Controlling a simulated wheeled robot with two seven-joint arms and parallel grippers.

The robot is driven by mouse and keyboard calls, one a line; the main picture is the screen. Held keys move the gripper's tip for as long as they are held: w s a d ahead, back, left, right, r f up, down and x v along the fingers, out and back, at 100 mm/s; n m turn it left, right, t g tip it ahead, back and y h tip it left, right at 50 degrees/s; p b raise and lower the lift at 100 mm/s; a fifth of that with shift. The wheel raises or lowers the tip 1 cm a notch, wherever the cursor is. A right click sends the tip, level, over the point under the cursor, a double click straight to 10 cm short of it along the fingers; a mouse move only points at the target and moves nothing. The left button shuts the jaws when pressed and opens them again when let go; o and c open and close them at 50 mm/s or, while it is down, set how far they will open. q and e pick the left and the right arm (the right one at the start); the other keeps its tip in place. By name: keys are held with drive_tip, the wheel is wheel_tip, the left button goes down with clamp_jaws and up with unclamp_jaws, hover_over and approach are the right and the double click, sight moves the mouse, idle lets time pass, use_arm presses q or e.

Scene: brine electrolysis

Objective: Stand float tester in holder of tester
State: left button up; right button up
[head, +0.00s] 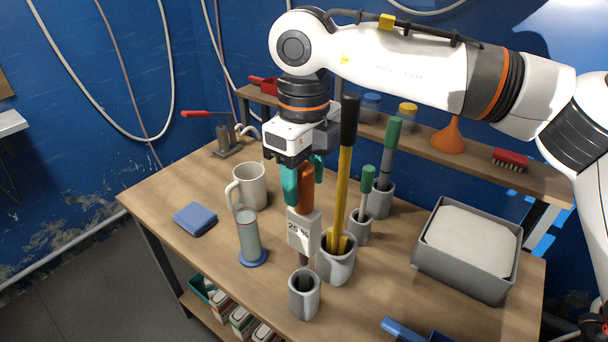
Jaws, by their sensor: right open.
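The float tester appears to be the upright orange-handled tool (304,230) with a pale block marked "25 %" and a dark lower tip. My right gripper (304,178) points down with its teal fingers open, one on each side of the orange handle. A grey cup-shaped holder (304,304) stands on the bench just below the tester in the picture, with a dark opening. The tester's tip ends near the back of its rim; I cannot tell whether it is inside, above or behind. My left gripper is not in view.
A larger grey pot (338,270) with a yellow, black-handled tool stands close right. Green-handled tools stand in grey pots (381,200) behind. A grey bin (465,277) is right.

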wheel_tip(320, 180, up, 12)
drive_tip(key=shift+r+b, duration=0.1)
drive_tip(key=shift+b, duration=0.45)
idle(0.3)
